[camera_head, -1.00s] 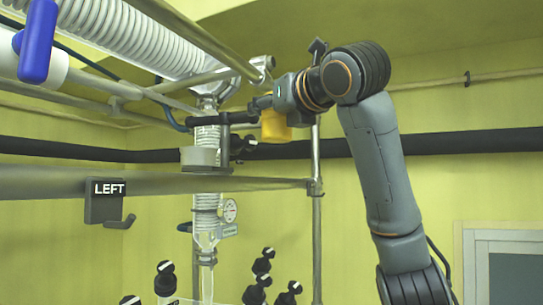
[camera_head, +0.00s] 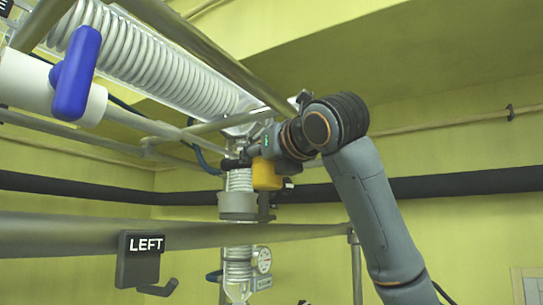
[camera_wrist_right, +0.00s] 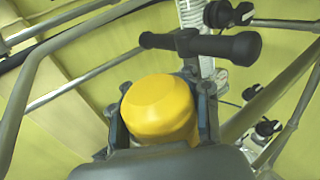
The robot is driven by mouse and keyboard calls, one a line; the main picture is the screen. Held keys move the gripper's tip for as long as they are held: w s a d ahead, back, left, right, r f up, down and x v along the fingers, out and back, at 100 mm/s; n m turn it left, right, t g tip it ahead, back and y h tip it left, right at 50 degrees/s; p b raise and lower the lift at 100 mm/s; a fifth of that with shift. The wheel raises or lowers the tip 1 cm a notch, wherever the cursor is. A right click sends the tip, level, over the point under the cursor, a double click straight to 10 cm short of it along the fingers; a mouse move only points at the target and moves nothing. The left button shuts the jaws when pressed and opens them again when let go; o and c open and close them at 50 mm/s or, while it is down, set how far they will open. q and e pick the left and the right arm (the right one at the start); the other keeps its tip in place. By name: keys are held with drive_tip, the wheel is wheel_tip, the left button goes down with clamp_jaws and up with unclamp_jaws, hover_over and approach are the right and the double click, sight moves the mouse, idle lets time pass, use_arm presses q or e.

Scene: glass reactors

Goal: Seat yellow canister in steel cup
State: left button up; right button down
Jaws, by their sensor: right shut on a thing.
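The yellow canister (camera_head: 266,175) is held up in the air by my right gripper (camera_head: 262,160). In the wrist view, the canister (camera_wrist_right: 158,106) sits between the two fingers of the right gripper (camera_wrist_right: 160,118), which is shut on it. A grey steel cup (camera_head: 238,207) is mounted around the vertical glass column, below and slightly left of the canister in the head view. The canister appears above the cup's rim, and its depth relative to the cup is hard to tell. I cannot make out the cup in the wrist view. My left gripper does not show.
A black clamp bar (camera_wrist_right: 200,44) lies close beyond the canister. A coiled glass condenser (camera_head: 150,60) and a blue-handled valve (camera_head: 78,72) are at upper left. A steel rail with a LEFT hook sign (camera_head: 138,259) runs below. Free room lies right of my arm.

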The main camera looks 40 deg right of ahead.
drive_tip(key=shift+w+a, duration=0.2)
drive_tip(key=shift+a+r, duration=0.1)
drive_tip(key=shift+a, duration=0.05)
drive_tip(key=w, duration=0.1)
drive_tip(key=w+a, duration=0.1)
drive_tip(key=w, duration=0.1)
drive_tip(key=shift+a, duration=0.1)
drive_tip(key=shift+w+a, duration=0.1)
drive_tip(key=shift+w, duration=0.2)
drive_tip(key=shift+w+a, duration=0.1)
drive_tip(key=shift+w, duration=0.2)
drive_tip(key=shift+w+a, duration=0.25)
drive_tip(key=shift+w, duration=0.2)
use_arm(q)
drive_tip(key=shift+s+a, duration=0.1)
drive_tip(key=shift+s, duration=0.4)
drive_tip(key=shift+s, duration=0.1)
